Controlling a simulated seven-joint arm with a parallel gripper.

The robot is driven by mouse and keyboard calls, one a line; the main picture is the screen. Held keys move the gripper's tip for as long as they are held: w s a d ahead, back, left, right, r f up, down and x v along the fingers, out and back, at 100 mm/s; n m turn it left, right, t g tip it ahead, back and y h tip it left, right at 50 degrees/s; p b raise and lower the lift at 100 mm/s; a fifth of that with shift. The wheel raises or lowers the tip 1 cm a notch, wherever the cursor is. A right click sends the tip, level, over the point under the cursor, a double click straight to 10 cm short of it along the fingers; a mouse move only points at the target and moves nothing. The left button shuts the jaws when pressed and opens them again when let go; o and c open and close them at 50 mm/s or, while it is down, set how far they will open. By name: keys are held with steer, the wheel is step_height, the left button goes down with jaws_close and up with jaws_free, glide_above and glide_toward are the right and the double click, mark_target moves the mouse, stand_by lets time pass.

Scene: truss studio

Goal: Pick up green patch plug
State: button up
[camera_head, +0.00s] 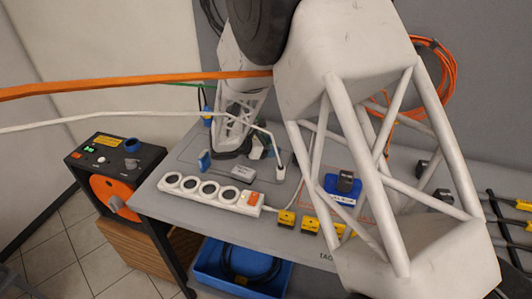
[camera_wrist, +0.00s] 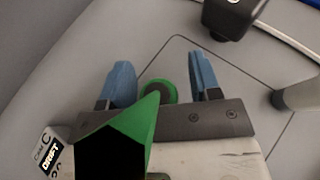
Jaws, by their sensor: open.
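In the wrist view, the green patch plug (camera_wrist: 158,91) shows as a green round body with a dark end, between my gripper's two blue fingers. My gripper (camera_wrist: 160,72) is open, with a visible gap on each side of the plug. A large green wedge with a black face (camera_wrist: 122,140) fills the near part of the wrist view; I cannot tell whether it is the plug's cable. In the head view my arm hides most of the area round the gripper, and I cannot make out the plug there. A thin green cable (camera_head: 199,86) runs behind the arm.
A white power strip (camera_head: 212,192) and yellow-black connectors (camera_head: 310,224) lie along the front of the grey table. A blue bin (camera_head: 230,270) is below. Orange and white cables cross the left. A black box with an orange reel (camera_head: 112,190) stands left. A black-ended object (camera_wrist: 232,15) is near.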

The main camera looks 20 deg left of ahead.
stand_by(0.4)
steer(key=c, duration=1)
step_height(320, 180, up, 10)
stand_by(0.3)
stand_by(0.5)
